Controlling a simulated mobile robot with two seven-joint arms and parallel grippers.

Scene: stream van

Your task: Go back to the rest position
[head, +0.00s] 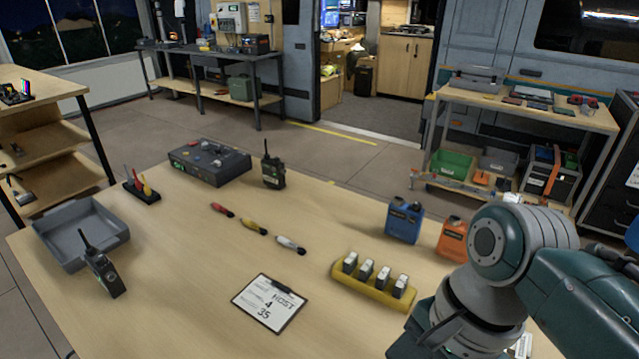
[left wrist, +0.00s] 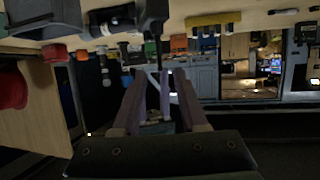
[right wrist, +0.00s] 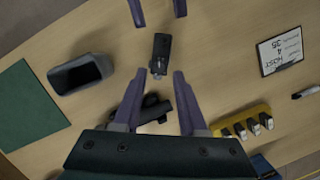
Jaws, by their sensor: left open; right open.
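My right arm comes in at the lower right of the head view; its gripper is not clear there. In the right wrist view my right gripper (right wrist: 158,85) is open over the wooden table (right wrist: 215,60), with nothing held between its fingers. A small black device (right wrist: 161,50) lies beyond its tips, and a dark object (right wrist: 152,110) shows between the fingers, below them. In the left wrist view, which is upside down, my left gripper (left wrist: 160,80) is open. A dark upright object (left wrist: 153,20) stands past its tips. My left arm is not in the head view.
On the table are a grey bin (head: 58,233), radios (head: 103,268) (head: 272,170), a clipboard (head: 269,303), a yellow battery holder (head: 365,291), and blue (head: 403,222) and orange (head: 453,238) containers. Shelves (head: 525,110) stand at the back right. The table's front middle is mostly clear.

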